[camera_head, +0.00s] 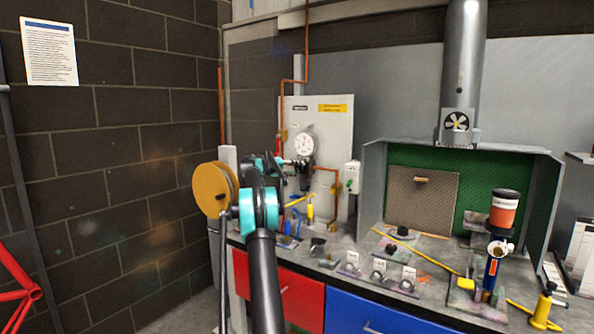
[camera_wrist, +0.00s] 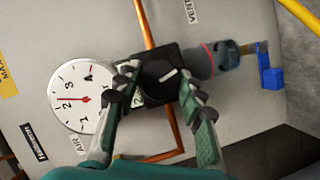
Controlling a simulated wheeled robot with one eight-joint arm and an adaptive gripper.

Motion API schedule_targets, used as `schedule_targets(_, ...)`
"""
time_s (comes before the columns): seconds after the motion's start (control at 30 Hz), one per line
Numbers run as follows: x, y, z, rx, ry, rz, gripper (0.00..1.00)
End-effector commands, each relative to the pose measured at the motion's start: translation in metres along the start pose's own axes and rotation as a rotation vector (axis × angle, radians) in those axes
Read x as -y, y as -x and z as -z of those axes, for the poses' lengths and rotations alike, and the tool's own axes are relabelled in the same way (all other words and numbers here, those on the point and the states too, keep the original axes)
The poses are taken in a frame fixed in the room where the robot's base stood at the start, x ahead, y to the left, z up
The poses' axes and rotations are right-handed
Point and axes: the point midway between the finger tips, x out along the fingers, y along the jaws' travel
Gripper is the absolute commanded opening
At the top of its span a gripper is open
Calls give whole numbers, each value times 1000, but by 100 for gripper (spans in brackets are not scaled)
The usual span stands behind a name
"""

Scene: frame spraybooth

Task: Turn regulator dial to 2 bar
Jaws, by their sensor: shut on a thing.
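The regulator dial (camera_wrist: 162,75) is a black round knob with a white pointer line, near the middle of the wrist view. My gripper (camera_wrist: 158,83) has one finger on each side of the knob and is shut on it. The white pressure gauge (camera_wrist: 72,84) is beside the knob, turned sideways in this view. Its needle points left, near the 2 mark; the exact reading is too small to tell. In the head view the gauge (camera_head: 304,145) hangs on a pale panel (camera_head: 335,125), with the dark regulator (camera_head: 305,168) below it. My arm partly hides my fingers there.
Copper pipes (camera_wrist: 146,25) run by the regulator, and a blue valve handle (camera_wrist: 270,77) is to its right. In the head view, the bench (camera_head: 335,262) below holds tools and small labelled parts. A spray booth (camera_head: 552,190) stands right; a brick wall is left.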

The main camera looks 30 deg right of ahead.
Motion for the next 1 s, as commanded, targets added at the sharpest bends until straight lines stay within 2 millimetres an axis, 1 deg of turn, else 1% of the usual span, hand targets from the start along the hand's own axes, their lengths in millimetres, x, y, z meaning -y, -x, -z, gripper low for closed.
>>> schedule_targets(0.2,2,1,0,-2,119,-48,10)
schedule_targets(0.4,2,1,0,-1,183,-75,10)
schedule_targets(0.97,2,1,0,-1,211,-86,10)
schedule_targets(1.0,2,1,0,-1,211,-86,41)
